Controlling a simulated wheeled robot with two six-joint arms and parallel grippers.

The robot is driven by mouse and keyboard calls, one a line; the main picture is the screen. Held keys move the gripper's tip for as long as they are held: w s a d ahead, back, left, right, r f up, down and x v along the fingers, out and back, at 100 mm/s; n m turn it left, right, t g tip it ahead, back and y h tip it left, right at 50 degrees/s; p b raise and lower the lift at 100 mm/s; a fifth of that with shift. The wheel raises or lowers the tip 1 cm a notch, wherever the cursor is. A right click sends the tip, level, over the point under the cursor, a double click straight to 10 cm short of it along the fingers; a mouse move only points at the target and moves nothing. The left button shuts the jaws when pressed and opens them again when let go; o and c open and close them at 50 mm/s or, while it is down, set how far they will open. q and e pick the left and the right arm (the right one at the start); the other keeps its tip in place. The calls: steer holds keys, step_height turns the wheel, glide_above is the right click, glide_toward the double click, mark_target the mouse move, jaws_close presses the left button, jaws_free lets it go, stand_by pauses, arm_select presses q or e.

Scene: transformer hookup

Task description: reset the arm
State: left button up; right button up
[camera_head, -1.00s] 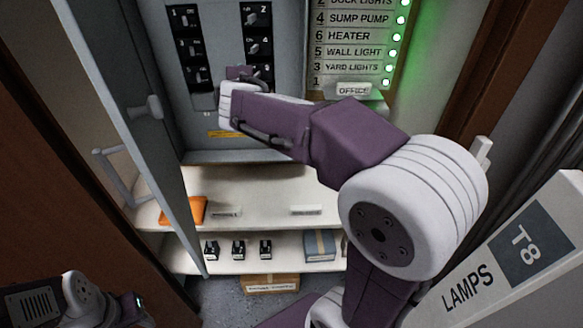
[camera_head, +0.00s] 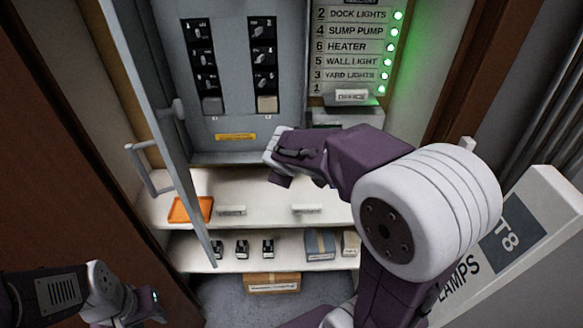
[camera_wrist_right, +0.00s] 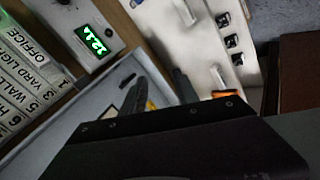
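My right arm reaches in from the right in the head view, in front of the lower edge of the open grey breaker panel (camera_head: 225,140). Its gripper (camera_head: 277,172) hangs below the panel's breakers, touching none that I can see. In the right wrist view, the two dark fingers of the right gripper (camera_wrist_right: 160,92) are apart with nothing between them. My left arm shows at the lower left of the head view; its gripper (camera_head: 150,305) is small and dark, and its fingers cannot be made out.
The grey panel door (camera_head: 165,130) stands open at left. Label strips with green lights (camera_head: 350,45) are at right. Shelves below hold an orange tray (camera_head: 190,209), small black parts (camera_head: 243,249) and boxes. A lit green display (camera_wrist_right: 95,42) shows in the wrist view. A LAMPS box (camera_head: 520,240) stands at right.

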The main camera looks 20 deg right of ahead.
steer(key=shift+f, duration=0.1)
stand_by(0.3)
steer(key=s+a+f+m+g+y, duration=0.1)
steer(key=s+a+f+m+g, duration=0.1)
steer(key=s+f, duration=0.4)
steer(key=s+a+f+m+g+y+p, duration=0.1)
steer(key=s+a+f+m+g+y, duration=0.1)
steer(key=s+f+m, duration=0.5)
steer(key=s+a+g, duration=0.1)
steer(key=s+g, duration=0.1)
steer(key=s, duration=0.2)
steer(key=shift+s+a+f+y, duration=0.15)
steer(key=shift+a+f+y, duration=0.05)
steer(key=shift+a+y, duration=0.1)
